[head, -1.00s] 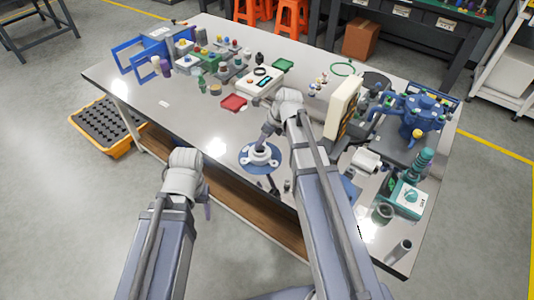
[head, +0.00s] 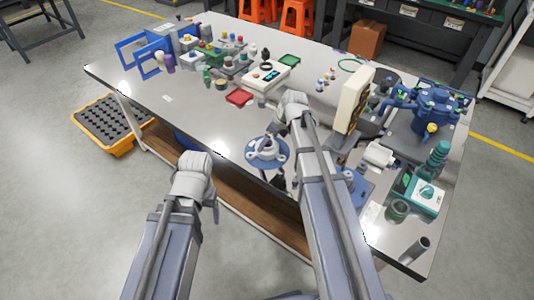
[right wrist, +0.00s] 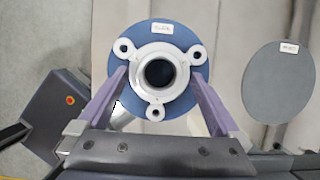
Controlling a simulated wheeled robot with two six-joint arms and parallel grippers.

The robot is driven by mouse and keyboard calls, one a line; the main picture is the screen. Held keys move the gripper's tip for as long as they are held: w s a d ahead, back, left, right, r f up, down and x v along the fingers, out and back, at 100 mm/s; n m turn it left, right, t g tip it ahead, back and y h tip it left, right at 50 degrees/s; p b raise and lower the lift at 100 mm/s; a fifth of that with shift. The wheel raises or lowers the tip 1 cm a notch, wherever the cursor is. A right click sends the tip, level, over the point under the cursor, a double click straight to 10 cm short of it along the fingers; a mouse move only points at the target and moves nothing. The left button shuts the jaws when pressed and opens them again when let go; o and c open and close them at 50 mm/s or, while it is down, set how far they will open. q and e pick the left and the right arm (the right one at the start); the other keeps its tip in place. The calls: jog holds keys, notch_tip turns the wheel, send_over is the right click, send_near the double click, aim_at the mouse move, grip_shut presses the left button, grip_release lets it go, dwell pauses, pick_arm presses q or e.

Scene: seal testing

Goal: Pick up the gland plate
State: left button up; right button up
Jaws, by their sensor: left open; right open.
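The gland plate (right wrist: 136,57) is a pale three-eared flange with a dark centre bore and three bolt holes. It sits on a round blue pad (right wrist: 152,30) with a small label that I cannot read. In the head view the gland plate (head: 267,145) is near the table's front edge, beside my right arm. My right gripper (right wrist: 157,76) is open, its two purple fingers reaching to either side of the flange; I see no clear grip. My left gripper (head: 213,203) is open and empty, in front of the table; its fingers are partly hidden.
A grey round pad (right wrist: 277,82) with a label lies to the right in the wrist view. A red tray (head: 239,97), a control box (head: 266,77) and a blue pump-like unit (head: 433,112) stand on the table (head: 190,115). The table's left front is mostly clear.

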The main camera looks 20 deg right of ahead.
jog(key=shift+w+a+f, duration=0.15)
jog(key=shift+w+f, duration=0.05)
jog(key=shift+f, duration=0.4)
pick_arm(q)
jog(key=shift+f, duration=0.55)
pick_arm(e)
jog(key=shift+r, duration=0.1)
jog(key=c, duration=1.4)
pick_arm(q)
jog(key=shift+r, duration=0.1)
notch_tip(320, 180, up, 10)
jog(key=p, duration=0.9)
jog(key=shift+p, duration=0.4)
pick_arm(e)
notch_tip(320, 180, up, 10)
pick_arm(q)
jog(key=shift+c, duration=0.3)
